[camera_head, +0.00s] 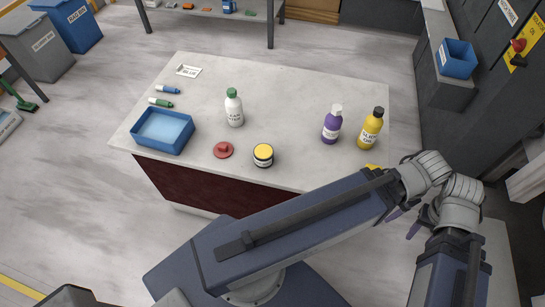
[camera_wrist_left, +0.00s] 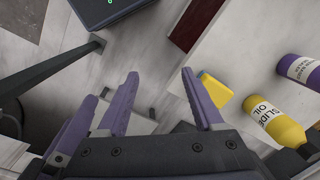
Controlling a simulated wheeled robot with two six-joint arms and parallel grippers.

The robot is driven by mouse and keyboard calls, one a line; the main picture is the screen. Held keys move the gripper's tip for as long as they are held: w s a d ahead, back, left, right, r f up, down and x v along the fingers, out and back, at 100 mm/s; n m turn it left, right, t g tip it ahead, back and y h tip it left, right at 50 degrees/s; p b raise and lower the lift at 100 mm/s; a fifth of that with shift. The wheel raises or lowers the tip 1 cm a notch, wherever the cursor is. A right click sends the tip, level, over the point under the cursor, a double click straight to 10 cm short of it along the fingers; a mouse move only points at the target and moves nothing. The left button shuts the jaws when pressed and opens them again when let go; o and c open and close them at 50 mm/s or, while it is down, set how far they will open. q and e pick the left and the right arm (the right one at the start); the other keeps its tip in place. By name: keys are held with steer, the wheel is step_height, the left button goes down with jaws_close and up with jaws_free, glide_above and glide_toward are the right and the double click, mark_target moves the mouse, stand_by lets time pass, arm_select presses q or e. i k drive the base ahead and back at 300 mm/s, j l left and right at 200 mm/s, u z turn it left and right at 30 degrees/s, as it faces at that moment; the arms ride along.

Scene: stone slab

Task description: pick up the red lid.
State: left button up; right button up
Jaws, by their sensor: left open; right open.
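The red lid (camera_head: 223,150) lies flat on the pale stone slab (camera_head: 290,90), near its front edge, with a small knob on top. It stands clear of both grippers, which are well to its right. My right gripper (camera_head: 401,225) is open, with purple fingertips showing beside the slab's front right, partly hidden by arm links. My left gripper (camera_wrist_left: 160,74) is open and empty in the left wrist view. The lid is not visible in that view.
Beside the lid are a blue tray (camera_head: 163,145), a yellow-lidded jar (camera_head: 263,155) and a white bottle (camera_head: 234,112). A purple bottle (camera_head: 332,128) and yellow oil bottle (camera_head: 370,132) stand right. A yellow object (camera_wrist_left: 216,90) is partly hidden by my arm in the head view.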

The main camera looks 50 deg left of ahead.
mark_target(223, 149)
steer(key=u, duration=1.75)
